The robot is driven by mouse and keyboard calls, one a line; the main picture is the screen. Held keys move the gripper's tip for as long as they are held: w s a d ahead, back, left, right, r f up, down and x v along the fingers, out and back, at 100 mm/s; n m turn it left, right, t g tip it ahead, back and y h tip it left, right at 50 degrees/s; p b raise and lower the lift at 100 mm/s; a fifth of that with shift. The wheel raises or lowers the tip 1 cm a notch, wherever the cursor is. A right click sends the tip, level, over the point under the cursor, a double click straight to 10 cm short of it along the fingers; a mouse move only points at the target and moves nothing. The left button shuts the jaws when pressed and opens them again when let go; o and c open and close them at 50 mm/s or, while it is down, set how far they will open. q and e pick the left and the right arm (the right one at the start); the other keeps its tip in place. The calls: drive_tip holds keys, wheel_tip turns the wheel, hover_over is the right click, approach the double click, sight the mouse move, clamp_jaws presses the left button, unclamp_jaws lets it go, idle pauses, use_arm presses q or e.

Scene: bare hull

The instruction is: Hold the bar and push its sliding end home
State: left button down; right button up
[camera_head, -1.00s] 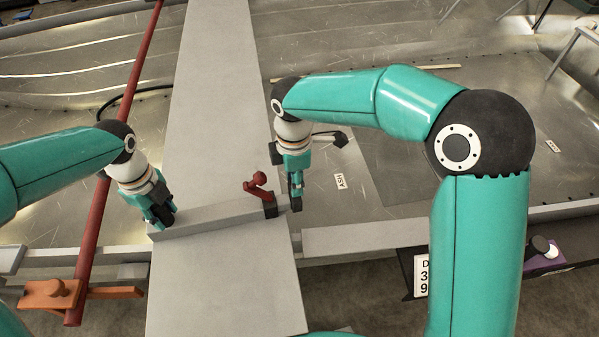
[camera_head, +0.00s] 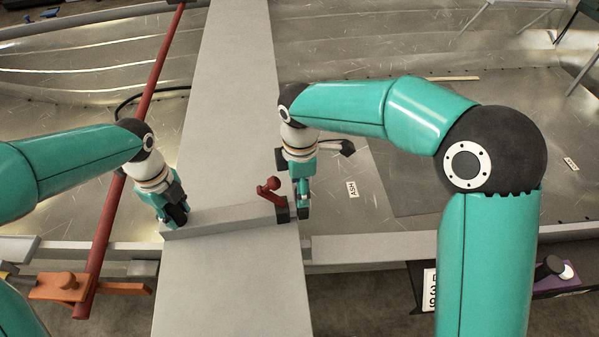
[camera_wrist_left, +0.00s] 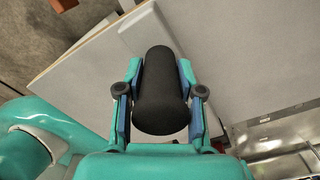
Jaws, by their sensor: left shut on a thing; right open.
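A grey bar (camera_head: 228,219) lies across a wide pale plank. At its right end sits a small dark block (camera_head: 282,213), and a red cranked lever (camera_head: 268,188) stands by it. My left gripper (camera_head: 178,214) is at the bar's left end. In the left wrist view its fingers (camera_wrist_left: 160,100) are closed on both sides of a black rounded grip (camera_wrist_left: 160,85). My right gripper (camera_head: 303,208) points down, open, just right of the dark block. I cannot tell whether it touches the block. The block's far side is hidden.
The pale plank (camera_head: 225,90) runs away from me. A red pole (camera_head: 130,150) with an orange clamp piece (camera_head: 62,287) stands left. A purple-sided dark box (camera_head: 555,280) is low on the right. The metal hull floor (camera_head: 400,190) around is mostly clear.

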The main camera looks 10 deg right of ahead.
use_arm(q)
drive_tip(key=shift+a, duration=0.1)
use_arm(e)
wheel_tip(320, 180, up, 12)
drive_tip(key=shift+f, duration=0.2)
use_arm(q)
drive_tip(key=c, duration=0.7)
unclamp_jaws()
drive_tip(key=shift+o, duration=0.2)
drive_tip(key=shift+r, duration=0.1)
